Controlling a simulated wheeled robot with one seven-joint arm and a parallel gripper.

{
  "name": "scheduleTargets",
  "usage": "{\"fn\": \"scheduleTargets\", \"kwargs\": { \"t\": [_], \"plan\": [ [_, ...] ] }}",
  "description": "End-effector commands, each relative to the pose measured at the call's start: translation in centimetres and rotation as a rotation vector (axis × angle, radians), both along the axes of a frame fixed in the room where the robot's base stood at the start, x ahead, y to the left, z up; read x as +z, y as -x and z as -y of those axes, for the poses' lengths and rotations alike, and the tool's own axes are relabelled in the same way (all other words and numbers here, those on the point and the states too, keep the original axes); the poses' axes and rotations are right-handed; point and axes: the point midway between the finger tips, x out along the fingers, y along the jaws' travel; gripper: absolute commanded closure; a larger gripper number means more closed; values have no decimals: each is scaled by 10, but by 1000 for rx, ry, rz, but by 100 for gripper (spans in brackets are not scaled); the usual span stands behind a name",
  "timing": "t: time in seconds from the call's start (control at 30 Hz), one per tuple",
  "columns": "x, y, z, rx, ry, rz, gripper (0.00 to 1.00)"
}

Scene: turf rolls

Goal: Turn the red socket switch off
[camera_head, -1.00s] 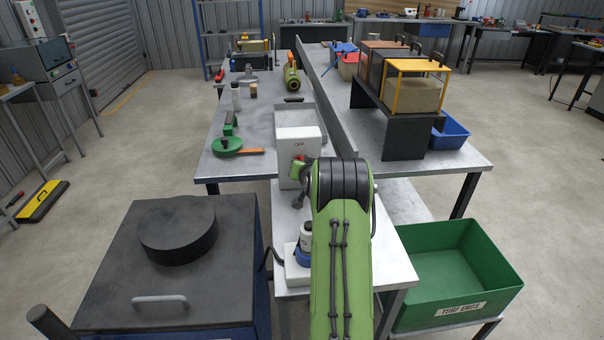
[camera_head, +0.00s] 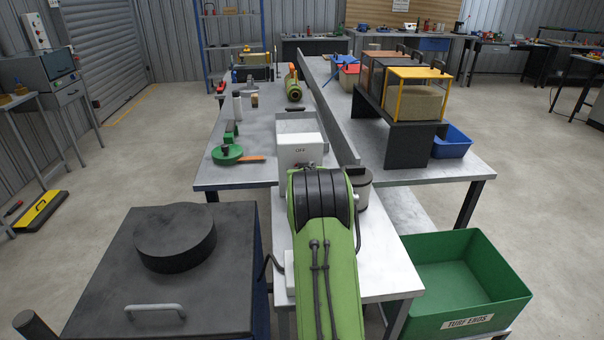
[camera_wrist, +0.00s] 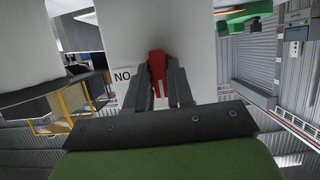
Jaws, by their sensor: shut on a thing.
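The red switch lever (camera_wrist: 157,62) shows in the wrist view on the face of a white box (camera_wrist: 122,35). Beside it are the letters "NO", which read as "ON" upside down. My gripper (camera_wrist: 157,75) is shut on the red lever, with one dark finger on each side of it. In the head view a white box (camera_head: 299,151) stands behind my arm with "OFF" on its top part. My green and black arm hides its lower part, and the gripper and lever are hidden there.
A black-topped cabinet (camera_head: 90,285) with a round block stands at the front left. A green "TURF ENDS" bin (camera_head: 455,285) is at the front right. A long grey rail (camera_head: 332,120) runs back along the table. A green round tool (camera_head: 227,155) lies left of the white box.

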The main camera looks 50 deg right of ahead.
Motion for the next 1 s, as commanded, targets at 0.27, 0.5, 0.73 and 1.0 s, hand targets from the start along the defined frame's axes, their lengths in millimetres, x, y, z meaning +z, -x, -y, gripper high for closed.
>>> {"fn": "scheduleTargets", "kwargs": {
  "t": [0.27,0.5,0.73,1.0],
  "plan": [
    [-4,1,-1,0,-7,-7,57],
    [-2,1,-1,0,-4,-3,57],
    [13,25,-22,1,-5,-1,57],
    [26,53,-45,0,-6,-4,57]
  ]
}}
